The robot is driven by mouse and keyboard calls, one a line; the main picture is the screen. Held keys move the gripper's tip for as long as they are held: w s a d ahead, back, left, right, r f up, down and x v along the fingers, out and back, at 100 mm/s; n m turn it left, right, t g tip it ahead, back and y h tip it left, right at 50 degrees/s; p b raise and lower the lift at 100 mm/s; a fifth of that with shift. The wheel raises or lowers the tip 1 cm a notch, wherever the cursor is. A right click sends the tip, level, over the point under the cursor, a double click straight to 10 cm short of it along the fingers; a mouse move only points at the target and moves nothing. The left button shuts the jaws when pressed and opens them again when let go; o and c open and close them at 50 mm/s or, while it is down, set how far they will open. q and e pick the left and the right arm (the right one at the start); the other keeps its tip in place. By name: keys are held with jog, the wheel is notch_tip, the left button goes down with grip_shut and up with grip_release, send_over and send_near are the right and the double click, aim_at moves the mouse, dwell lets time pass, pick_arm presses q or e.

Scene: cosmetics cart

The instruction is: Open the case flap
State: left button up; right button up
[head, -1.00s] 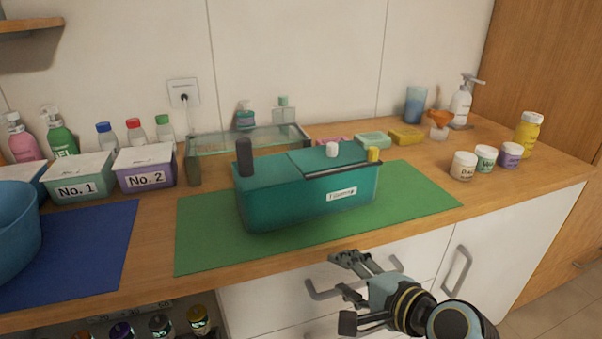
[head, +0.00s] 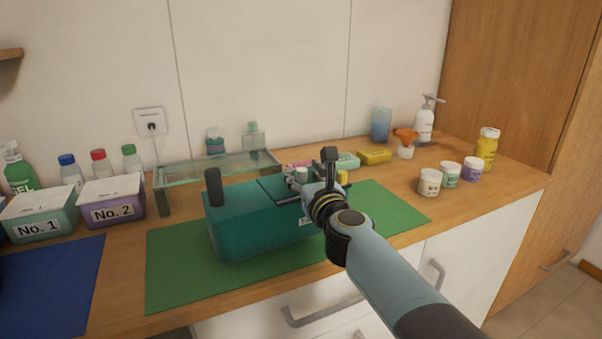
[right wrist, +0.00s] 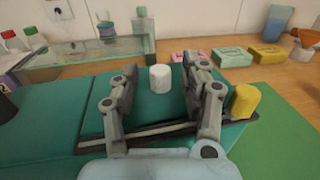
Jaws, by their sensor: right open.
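The teal case (head: 255,222) stands on the green mat (head: 175,270) and shows close in the right wrist view (right wrist: 60,137). Its flap (right wrist: 150,105) lies flat on top, with a white knob (right wrist: 160,78) standing on it. A black post (head: 213,187) rises at the case's left end and a yellow cap (right wrist: 243,101) is at its right end. My right gripper (head: 315,168) is over the right part of the case. In the right wrist view its open fingers (right wrist: 157,88) stand on either side of the white knob, apart from it. My left gripper is not in view.
A glass shelf (head: 220,166) stands behind the case. Soap bars, including a yellow one (head: 374,156), lie behind to the right. Small jars (head: 430,182) stand on the right. Boxes No. 1 (head: 40,215) and No. 2 (head: 112,203) are at the left.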

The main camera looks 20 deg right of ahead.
jog(key=shift+w+d, duration=0.1)
jog(key=shift+w, duration=1.15)
grip_shut()
